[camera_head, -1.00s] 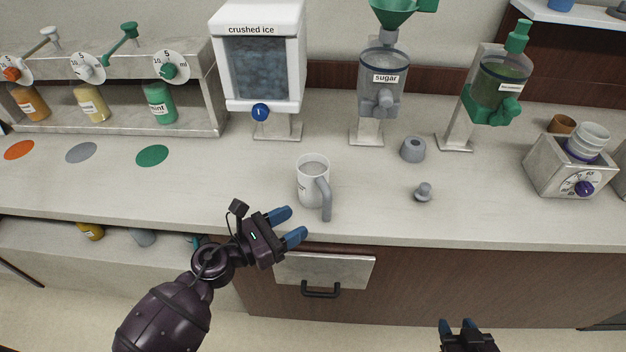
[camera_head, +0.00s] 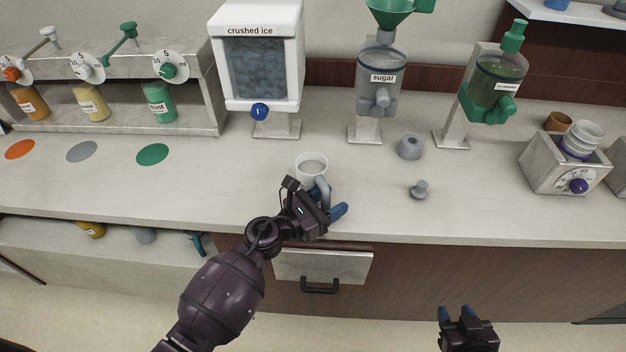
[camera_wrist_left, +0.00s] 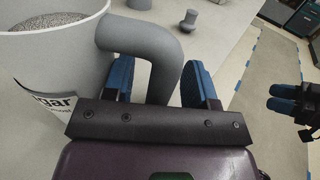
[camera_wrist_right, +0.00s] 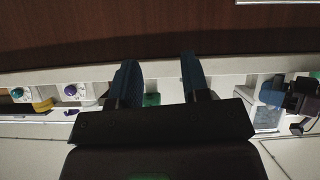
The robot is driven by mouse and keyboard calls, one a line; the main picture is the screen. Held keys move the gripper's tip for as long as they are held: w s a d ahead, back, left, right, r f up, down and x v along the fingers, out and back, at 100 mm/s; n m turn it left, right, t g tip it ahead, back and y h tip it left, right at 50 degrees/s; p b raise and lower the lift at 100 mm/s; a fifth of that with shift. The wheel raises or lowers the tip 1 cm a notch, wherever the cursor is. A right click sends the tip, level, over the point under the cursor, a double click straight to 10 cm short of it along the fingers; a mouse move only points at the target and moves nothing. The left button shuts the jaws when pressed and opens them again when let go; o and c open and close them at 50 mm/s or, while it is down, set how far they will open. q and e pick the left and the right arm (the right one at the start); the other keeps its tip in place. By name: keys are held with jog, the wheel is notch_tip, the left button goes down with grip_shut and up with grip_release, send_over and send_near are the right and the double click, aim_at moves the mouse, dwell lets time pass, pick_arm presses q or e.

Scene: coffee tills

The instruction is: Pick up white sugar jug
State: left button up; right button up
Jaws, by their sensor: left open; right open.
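The white sugar jug (camera_head: 311,168) stands upright on the counter near its front edge, with grey granules inside. Its grey handle faces my left gripper. In the left wrist view the jug (camera_wrist_left: 40,60) shows a label ending in "gar", and its handle (camera_wrist_left: 155,50) reaches between the blue fingers. My left gripper (camera_head: 328,200) is open, one finger on each side of the handle. The left wrist view shows a gap between the handle and the right finger. My right gripper (camera_head: 455,315) is open and empty, low in front of the counter.
A grey sugar dispenser (camera_head: 380,85) and a crushed ice dispenser (camera_head: 262,60) stand behind the jug. A grey ring-shaped piece (camera_head: 410,147) and a small grey knob-like piece (camera_head: 419,190) lie to its right. A drawer (camera_head: 322,266) is below the counter edge.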

pick_arm(q)
jog(key=shift+w+d, duration=0.2)
jog(key=shift+c, duration=0.2)
grip_shut()
pick_arm(e)
jog(key=shift+w+a+r, duration=0.1)
jog(key=shift+r, duration=0.05)
pick_arm(q)
jog(key=shift+r, duration=0.2)
notch_tip(320, 180, up, 10)
jog(key=p, duration=0.4)
jog(key=shift+f+p, duration=0.15)
jog(key=shift+p, duration=0.2)
pick_arm(e)
jog(key=shift+s+r, duration=0.3)
jog(key=shift+r, duration=0.6)
jog(key=shift+s+r, duration=0.3)
jog(key=shift+r, duration=0.6)
